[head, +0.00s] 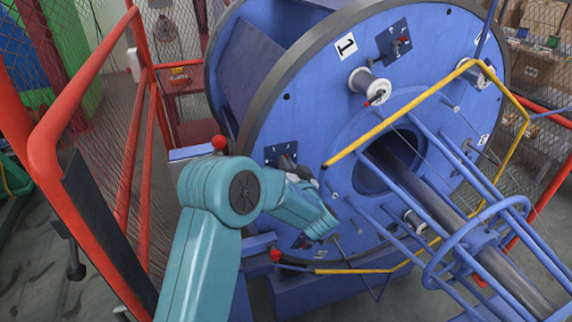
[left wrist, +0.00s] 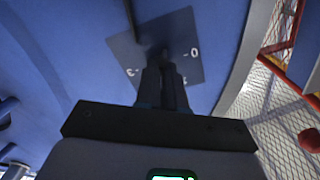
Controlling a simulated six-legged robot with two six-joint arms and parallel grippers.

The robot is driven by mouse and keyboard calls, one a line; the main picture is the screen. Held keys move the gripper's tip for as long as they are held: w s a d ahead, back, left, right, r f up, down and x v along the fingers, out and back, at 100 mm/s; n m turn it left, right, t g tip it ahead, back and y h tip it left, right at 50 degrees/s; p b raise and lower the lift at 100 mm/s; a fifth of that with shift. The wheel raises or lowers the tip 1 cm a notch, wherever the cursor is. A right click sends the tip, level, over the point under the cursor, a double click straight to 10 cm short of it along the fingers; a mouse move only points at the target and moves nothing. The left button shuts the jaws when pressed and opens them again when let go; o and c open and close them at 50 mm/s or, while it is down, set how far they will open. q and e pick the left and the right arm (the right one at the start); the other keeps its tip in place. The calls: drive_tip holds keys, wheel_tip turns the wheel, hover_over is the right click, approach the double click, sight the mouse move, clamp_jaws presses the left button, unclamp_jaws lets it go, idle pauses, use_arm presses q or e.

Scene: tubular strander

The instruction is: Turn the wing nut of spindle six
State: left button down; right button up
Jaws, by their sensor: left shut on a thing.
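My left gripper (head: 288,164) reaches a small dark dial plate (head: 271,153) on the left side of the blue disc; my teal wrist partly covers it. In the left wrist view its two dark fingers (left wrist: 163,82) are close together, pointing at the middle of the same plate (left wrist: 188,66), which bears white marks including a 0 and a 3. The fingers are shut on the wing nut at the plate's centre, which is dark and mostly hidden by them. No spindle number for this plate is readable. My right gripper is not in view.
The large blue disc (head: 315,110) bears a label 1 (head: 346,45), another dial plate (head: 394,41) and a white spool (head: 370,86). A yellow bar frame (head: 400,111) and blue rods stand in front at right. A red rail (head: 88,78) with mesh is at left.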

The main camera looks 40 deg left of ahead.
use_arm(q)
drive_tip(key=shift+f, duration=0.2)
drive_tip(key=c, duration=1.4)
unclamp_jaws()
drive_tip(key=shift+o, duration=0.8)
drive_tip(key=shift+d+r, duration=0.1)
drive_tip(key=shift+r, duration=0.05)
drive_tip(key=b+v, duration=0.4)
drive_tip(key=v, duration=1.2)
drive_tip(key=shift+s, duration=0.2)
drive_tip(key=shift+d, duration=0.15)
